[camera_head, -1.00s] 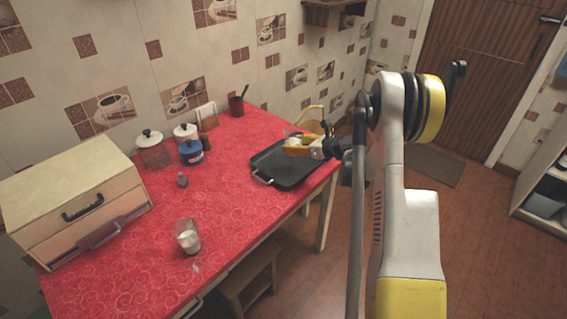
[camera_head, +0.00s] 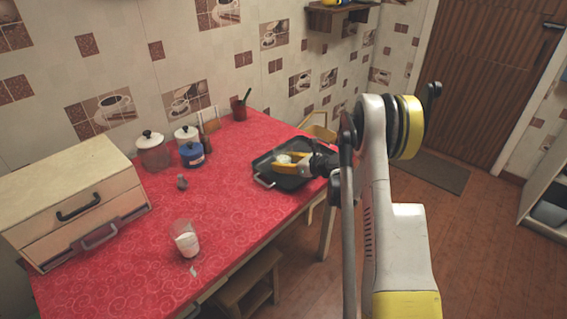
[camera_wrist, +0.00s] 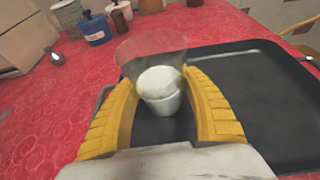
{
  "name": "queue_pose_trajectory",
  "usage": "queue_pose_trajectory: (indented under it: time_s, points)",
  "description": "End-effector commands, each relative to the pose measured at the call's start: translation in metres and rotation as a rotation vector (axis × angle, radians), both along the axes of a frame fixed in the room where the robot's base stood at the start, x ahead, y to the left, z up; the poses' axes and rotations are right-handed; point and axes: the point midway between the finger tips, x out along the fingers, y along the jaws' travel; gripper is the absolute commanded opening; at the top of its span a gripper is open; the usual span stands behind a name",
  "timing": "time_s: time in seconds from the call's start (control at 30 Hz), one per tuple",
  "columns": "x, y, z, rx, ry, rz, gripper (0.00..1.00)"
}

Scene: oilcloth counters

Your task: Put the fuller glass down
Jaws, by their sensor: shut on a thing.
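My gripper (camera_head: 284,163) has yellow fingers shut on a clear glass (camera_wrist: 151,57) holding white liquid in its lower part. The glass is upright or nearly so between the fingers, over the black tray (camera_head: 287,182). I cannot tell whether its base touches the tray. In the head view the fingers partly hide this glass. A second clear glass (camera_head: 186,240) with white liquid stands on the red oilcloth table, near its front edge and left of the tray. The tray also shows in the wrist view (camera_wrist: 252,80), under and around the held glass.
A wooden box with drawers (camera_head: 80,200) stands at the table's left end. A brown cup (camera_head: 238,110) is near the wall.

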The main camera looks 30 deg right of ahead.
Motion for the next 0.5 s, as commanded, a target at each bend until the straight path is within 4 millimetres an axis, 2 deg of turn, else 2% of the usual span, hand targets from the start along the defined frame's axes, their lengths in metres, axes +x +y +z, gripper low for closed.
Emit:
queue_pose_trajectory:
  time_s: [0.03, 0.07, 0.1, 0.13, 0.5]
  points:
    - [0.0001, -0.0001, -0.0014, 0.0, 0.0, 0.0, 0.13]
    - [0.0, -0.0001, -0.0021, 0.0, 0.0, 0.0, 0.57]
    - [-0.0001, 0.0, -0.0017, 0.0, 0.0, 0.0, 0.69]
    - [-0.0001, 0.0, -0.0017, 0.0, 0.0, 0.0, 0.76]
    - [-0.0013, -0.0007, 0.0025, 0.0, 0.0, 0.0, 0.76]
